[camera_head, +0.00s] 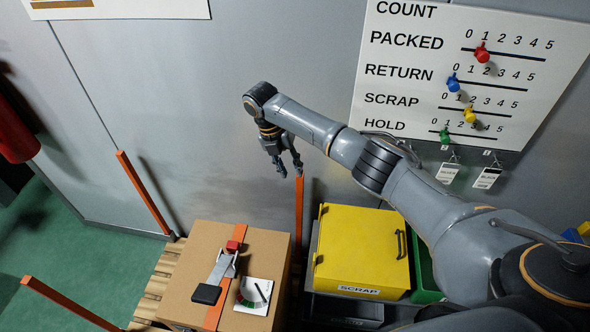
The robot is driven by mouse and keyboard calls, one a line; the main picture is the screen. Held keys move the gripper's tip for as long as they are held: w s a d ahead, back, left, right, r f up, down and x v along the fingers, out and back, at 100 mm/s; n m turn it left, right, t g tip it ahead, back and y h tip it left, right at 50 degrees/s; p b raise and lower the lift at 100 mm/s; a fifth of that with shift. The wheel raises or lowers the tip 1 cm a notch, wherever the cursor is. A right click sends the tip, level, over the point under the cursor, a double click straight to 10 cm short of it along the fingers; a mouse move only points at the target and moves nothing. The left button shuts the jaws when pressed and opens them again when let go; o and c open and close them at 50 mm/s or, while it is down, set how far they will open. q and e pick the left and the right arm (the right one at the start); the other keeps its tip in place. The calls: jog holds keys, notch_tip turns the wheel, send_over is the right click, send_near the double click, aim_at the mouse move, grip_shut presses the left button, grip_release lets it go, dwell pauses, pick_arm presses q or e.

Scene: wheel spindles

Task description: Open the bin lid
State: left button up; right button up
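The yellow bin labelled SCRAP (360,290) stands low at centre right. Its yellow lid (358,245) looks shut, with a dark handle (401,244) near its right edge and small dark fittings along its left edge. My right gripper (290,171) is open and empty, in the air above and to the left of the bin, apart from the lid. My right arm comes in from the lower right and passes over the area behind and right of the bin. My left gripper is not in view.
A taped cardboard box (190,270) with a tape tool and a dial card sits on a pallet left of the bin. Orange posts (299,215) stand around it. A green bin (424,270) is partly hidden to the right. A count board (480,70) hangs behind.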

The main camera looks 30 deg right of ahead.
jog(key=s+v, duration=0.1)
jog(key=v, duration=0.6)
jog(key=shift+s+d+r, duration=0.15)
jog(key=shift+d+r, duration=0.15)
jog(key=shift+r, duration=0.2)
jog(key=shift+a, duration=0.15)
